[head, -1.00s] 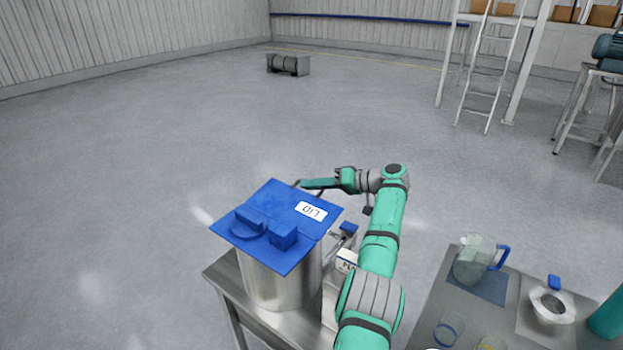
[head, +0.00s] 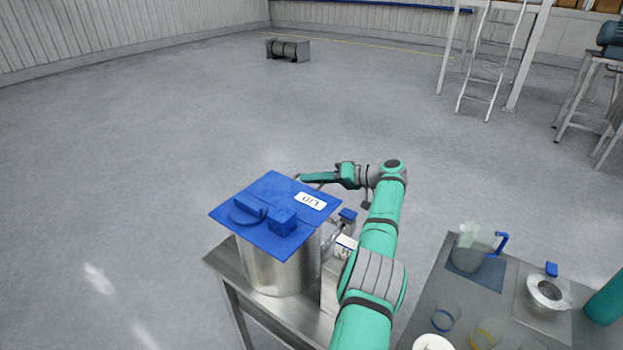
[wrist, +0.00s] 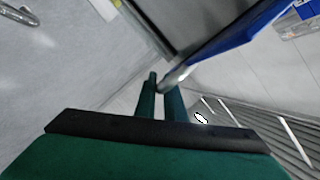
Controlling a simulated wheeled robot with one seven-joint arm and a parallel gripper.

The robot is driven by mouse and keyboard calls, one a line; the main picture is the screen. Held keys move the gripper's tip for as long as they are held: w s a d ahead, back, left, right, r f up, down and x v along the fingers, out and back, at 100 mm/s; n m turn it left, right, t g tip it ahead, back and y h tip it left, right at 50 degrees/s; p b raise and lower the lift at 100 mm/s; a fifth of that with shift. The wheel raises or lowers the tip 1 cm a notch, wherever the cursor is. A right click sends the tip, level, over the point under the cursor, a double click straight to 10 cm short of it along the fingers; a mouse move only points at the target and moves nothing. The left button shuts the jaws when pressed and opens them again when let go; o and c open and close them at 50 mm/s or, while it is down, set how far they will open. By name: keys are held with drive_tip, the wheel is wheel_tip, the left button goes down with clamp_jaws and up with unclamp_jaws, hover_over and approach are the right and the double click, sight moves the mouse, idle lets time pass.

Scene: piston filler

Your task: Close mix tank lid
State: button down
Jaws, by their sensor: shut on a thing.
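The blue mix tank lid (head: 262,190), with a white LID label, lies over the top of the steel mix tank (head: 272,272) in the head view. It looks near level; whether its far side touches the rim is hidden.
The tank stands on a steel table (head: 232,282). A second table at right holds a clear jug (head: 470,250) with a blue handle, a metal bowl (head: 548,292) and several cups. Open floor lies beyond the tank.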

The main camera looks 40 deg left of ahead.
drive_tip(key=shift+a, duration=0.2)
drive_tip(key=c, duration=1.8)
unclamp_jaws()
drive_tip(key=shift+f, duration=0.15)
drive_tip(key=shift+c, duration=0.2)
drive_tip(key=shift+d, duration=0.1)
drive_tip(key=v, duration=1)
drive_tip(key=shift+d+r, duration=0.2)
drive_tip(key=shift+d, duration=0.15)
drive_tip(key=shift+a+r, duration=0.1)
